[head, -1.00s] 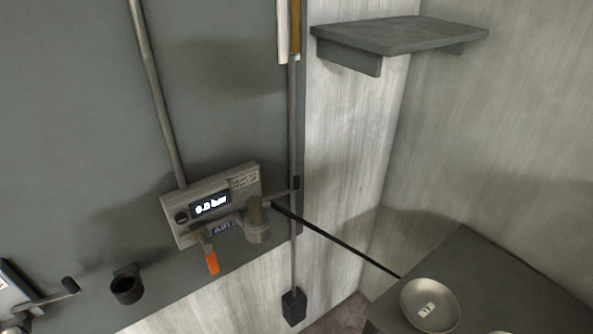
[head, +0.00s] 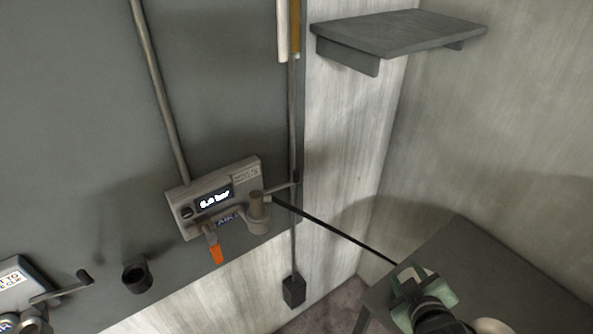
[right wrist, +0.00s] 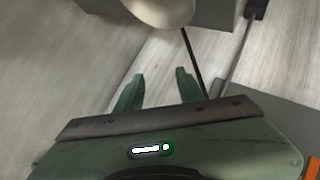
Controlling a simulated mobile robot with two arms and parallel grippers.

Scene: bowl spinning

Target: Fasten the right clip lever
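I cannot make out a right clip lever for certain. My right gripper (head: 422,288) is at the bottom right of the head view, over the place of the bowl, which it mostly hides. In the right wrist view my right gripper (right wrist: 159,75) has two green fingers standing apart with nothing between them. The pale bowl (right wrist: 160,10) is beyond the fingertips at the top of that view. A lever with a dark knob (head: 84,277) sticks out from a device (head: 22,283) at the lower left of the head view. My left gripper is not seen.
A wall panel reading in bar (head: 245,172) carries an orange-handled valve (head: 216,254). A thin black rod or hose (head: 335,232) runs from it towards the right gripper. A dark table (head: 480,262) is at the lower right, a shelf (head: 400,32) above it. A dark cup holder (head: 137,275) is on the wall.

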